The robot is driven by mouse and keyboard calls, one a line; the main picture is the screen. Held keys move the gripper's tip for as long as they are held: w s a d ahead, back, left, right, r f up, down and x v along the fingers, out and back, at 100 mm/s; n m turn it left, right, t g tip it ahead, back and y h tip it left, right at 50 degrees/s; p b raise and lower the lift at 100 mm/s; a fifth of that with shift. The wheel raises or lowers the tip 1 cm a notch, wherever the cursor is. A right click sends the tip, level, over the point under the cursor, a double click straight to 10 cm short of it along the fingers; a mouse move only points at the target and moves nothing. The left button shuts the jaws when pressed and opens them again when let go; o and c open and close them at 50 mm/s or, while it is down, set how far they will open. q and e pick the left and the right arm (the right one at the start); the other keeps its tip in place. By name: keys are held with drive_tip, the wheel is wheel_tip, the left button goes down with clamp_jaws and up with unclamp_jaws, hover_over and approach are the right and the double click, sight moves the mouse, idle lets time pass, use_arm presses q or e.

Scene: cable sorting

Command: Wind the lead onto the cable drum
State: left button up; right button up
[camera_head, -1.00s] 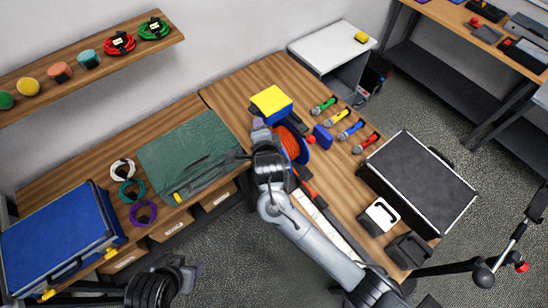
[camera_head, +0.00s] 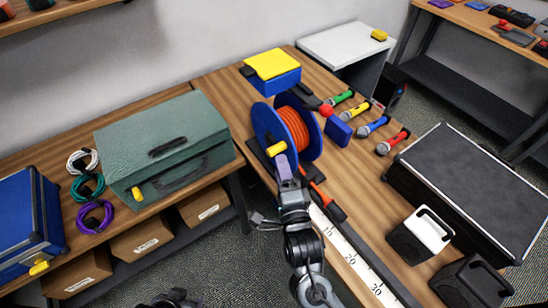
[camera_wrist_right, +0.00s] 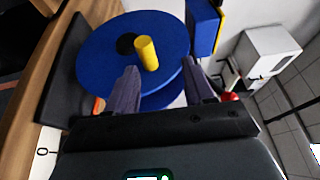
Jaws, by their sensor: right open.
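The cable drum has blue side discs (camera_head: 266,133) and stands on a dark base on the wooden bench. Orange lead (camera_head: 293,128) is wound between the discs. A short orange length with a dark end (camera_head: 324,195) lies beside the ruler. The yellow crank handle (camera_head: 277,149) sticks out of the near disc; it also shows in the right wrist view (camera_wrist_right: 148,55). My right gripper (camera_head: 284,168) is open just in front of the handle, its fingers (camera_wrist_right: 162,84) spread below it and apart from it. A dark part of my left arm (camera_head: 172,299) shows at the bottom edge.
A white ruler strip (camera_head: 350,262) runs toward the front. Several coloured microphones (camera_head: 372,126) lie right of the drum. A black case (camera_head: 465,185) stands further right, a green toolbox (camera_head: 165,150) left. A blue box with yellow top (camera_head: 272,68) is behind.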

sight(276, 138)
use_arm(q)
wheel_tip(276, 138, down, 3)
drive_tip(key=shift+r+b, duration=0.15)
drive_tip(key=shift+b, duration=0.8)
use_arm(e)
drive_tip(key=f+x, duration=0.2)
drive_tip(key=x, duration=0.8)
drive_tip(key=shift+w, duration=0.25)
drive_tip(key=shift+f, duration=0.1)
clamp_jaws()
